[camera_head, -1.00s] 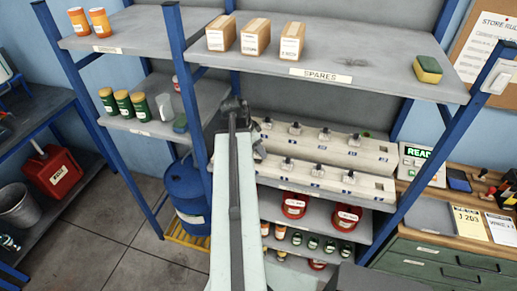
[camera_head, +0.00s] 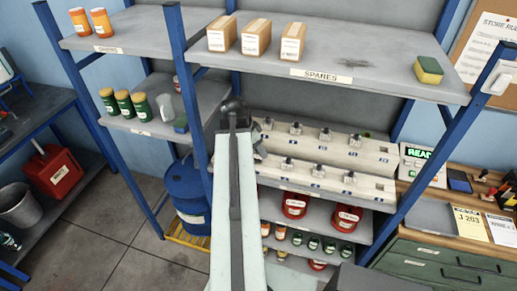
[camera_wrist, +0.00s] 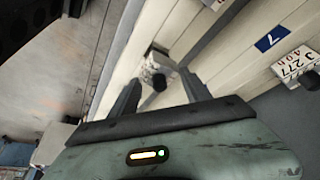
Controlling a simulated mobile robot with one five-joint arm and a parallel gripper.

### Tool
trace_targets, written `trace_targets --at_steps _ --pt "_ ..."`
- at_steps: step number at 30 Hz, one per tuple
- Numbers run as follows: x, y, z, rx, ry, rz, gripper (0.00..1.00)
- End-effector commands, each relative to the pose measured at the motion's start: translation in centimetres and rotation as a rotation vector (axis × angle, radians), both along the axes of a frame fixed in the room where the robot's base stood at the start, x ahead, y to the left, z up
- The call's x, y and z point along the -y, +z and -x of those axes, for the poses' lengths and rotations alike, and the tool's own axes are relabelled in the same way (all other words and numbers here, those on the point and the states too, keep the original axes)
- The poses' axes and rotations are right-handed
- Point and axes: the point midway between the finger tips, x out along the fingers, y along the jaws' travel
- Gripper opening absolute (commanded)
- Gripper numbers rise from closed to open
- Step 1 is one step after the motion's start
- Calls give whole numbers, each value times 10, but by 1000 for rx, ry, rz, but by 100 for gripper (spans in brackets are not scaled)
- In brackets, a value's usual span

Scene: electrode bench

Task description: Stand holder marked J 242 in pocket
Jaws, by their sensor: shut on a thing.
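My gripper (camera_wrist: 159,78) shows in the wrist view with its two dark fingers on either side of a small pale holder (camera_wrist: 152,64) with a dark knob, and is shut on it. Its marking cannot be read. In the head view my arm hides most of the gripper at the left end of the racks. A back rack (camera_head: 349,155) and a front rack (camera_head: 330,186), both long and cream, carry several dark-knobbed holders and blue number plates.
The shelf marked SPARES (camera_head: 375,70) overhangs the racks and carries several boxes and a sponge (camera_head: 428,70). A blue upright (camera_head: 187,90) stands left of my arm. Red containers (camera_head: 294,206) sit on the shelf below. A bench (camera_head: 440,240) is at the right.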

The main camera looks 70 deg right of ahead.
Motion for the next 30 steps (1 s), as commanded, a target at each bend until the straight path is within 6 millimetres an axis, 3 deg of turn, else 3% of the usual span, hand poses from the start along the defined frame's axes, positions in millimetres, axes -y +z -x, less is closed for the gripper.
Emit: trace_targets --at_steps 30 --pt "0 -25 1 0 -2 0 0"
